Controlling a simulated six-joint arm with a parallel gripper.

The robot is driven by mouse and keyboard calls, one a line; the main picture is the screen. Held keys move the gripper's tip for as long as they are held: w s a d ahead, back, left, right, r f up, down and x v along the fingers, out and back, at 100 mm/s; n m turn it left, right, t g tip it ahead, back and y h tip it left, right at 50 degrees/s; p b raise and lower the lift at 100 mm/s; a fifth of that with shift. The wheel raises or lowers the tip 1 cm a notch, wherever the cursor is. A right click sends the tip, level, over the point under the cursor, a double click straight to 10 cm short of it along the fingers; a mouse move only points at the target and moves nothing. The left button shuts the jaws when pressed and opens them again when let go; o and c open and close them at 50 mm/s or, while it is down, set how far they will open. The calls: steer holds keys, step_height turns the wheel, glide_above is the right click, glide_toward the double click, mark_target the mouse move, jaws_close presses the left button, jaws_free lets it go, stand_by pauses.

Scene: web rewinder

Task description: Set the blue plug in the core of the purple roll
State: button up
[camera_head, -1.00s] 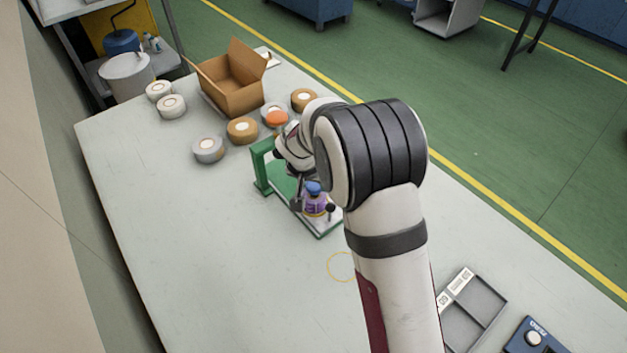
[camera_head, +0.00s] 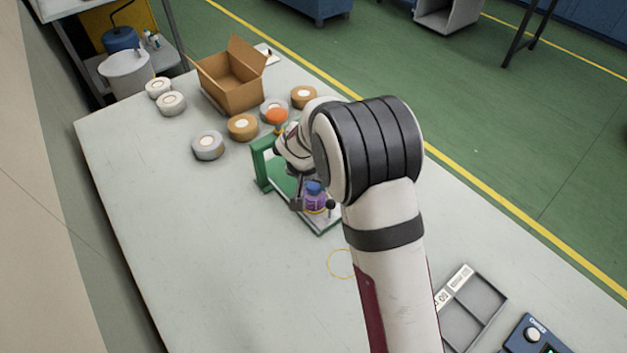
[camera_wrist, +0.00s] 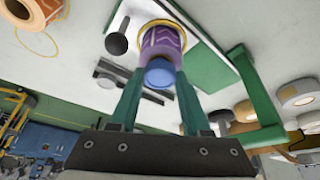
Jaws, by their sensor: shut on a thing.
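The purple roll (camera_head: 315,204) stands on the green and white fixture (camera_head: 272,178), partly hidden by my arm. In the wrist view, the purple roll (camera_wrist: 162,40) has a zigzag pattern and a tan rim. The blue plug (camera_wrist: 160,73) is between the green fingertips of my gripper (camera_wrist: 159,80), which is shut on it. It also shows at the top of the roll in the head view (camera_head: 314,187). The plug lines up with the roll's end; I cannot tell how deep it sits in the core, which it hides.
A black round-headed knob (camera_wrist: 117,44) stands beside the roll. The fixture's green upright frame (camera_wrist: 258,92) is close on the other side. Several tan and grey rolls and an open cardboard box (camera_head: 232,82) lie behind. A grey tray (camera_head: 470,310) is at the lower right.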

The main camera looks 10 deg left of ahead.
steer(key=shift+f, duration=0.1)
steer(key=o, duration=1.5)
steer(key=shift+r, duration=3.75)
steer(key=s+d+r+m+g, duration=0.1)
steer(key=s+d+r+g, duration=0.1)
steer(key=s+d+r, duration=0.5)
steer(key=s+d+r+m+g, duration=0.1)
steer(key=s+d, duration=0.4)
steer(key=s, duration=0.7)
steer(key=s+y, duration=0.1)
steer(key=s, duration=0.4)
steer(key=s+m+g, duration=0.1)
steer(key=s, duration=0.4)
steer(key=s+y, duration=0.1)
steer(key=s, duration=0.4)
steer(key=shift+s+a+f+g+y, duration=0.1)
steer(key=shift+s+f+g+y, duration=0.1)
steer(key=shift+f+g+y, duration=0.1)
